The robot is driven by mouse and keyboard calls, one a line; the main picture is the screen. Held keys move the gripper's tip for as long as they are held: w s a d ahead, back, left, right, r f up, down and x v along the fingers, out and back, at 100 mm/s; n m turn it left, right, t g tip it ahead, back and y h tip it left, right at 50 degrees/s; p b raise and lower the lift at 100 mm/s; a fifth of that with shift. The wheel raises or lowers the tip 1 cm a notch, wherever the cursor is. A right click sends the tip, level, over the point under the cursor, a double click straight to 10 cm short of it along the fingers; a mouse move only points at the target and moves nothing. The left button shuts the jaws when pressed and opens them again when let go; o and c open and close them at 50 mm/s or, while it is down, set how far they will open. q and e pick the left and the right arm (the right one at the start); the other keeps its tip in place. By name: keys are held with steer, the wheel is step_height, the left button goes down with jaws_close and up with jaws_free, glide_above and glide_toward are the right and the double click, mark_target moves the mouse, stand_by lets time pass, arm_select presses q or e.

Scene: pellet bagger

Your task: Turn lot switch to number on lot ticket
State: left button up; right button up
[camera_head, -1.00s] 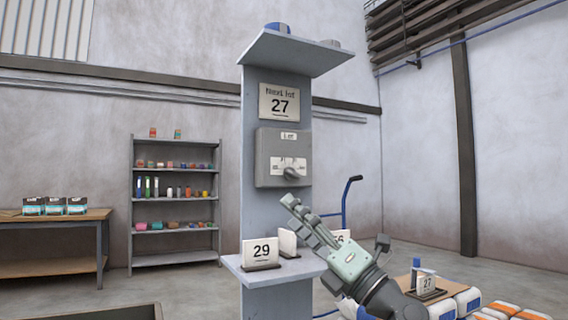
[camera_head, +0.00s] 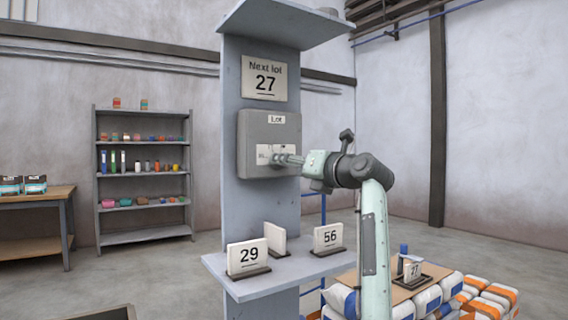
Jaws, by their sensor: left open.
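The lot ticket (camera_head: 264,77) on the grey post reads "Next lot 27". Below it the grey lot switch box (camera_head: 258,130) carries a "Lot" label and a pale dial plate (camera_head: 263,153). My left gripper (camera_head: 283,160) is at the front of the dial plate, its fingers pointing left at the place of the knob. Its jaws are open. The fingers hide the knob and most of the dial markings, so I cannot tell the knob's setting or whether the fingers touch it. My right gripper is not in view.
Number cards 29 (camera_head: 247,257) and 56 (camera_head: 328,237) and a card seen from its back (camera_head: 275,239) stand on the post's lower shelf (camera_head: 237,288). A shelving rack (camera_head: 144,236) is behind left.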

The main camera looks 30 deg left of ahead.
arm_select(q)
steer(key=shift+x, duration=1.4)
steer(key=c, duration=1.2)
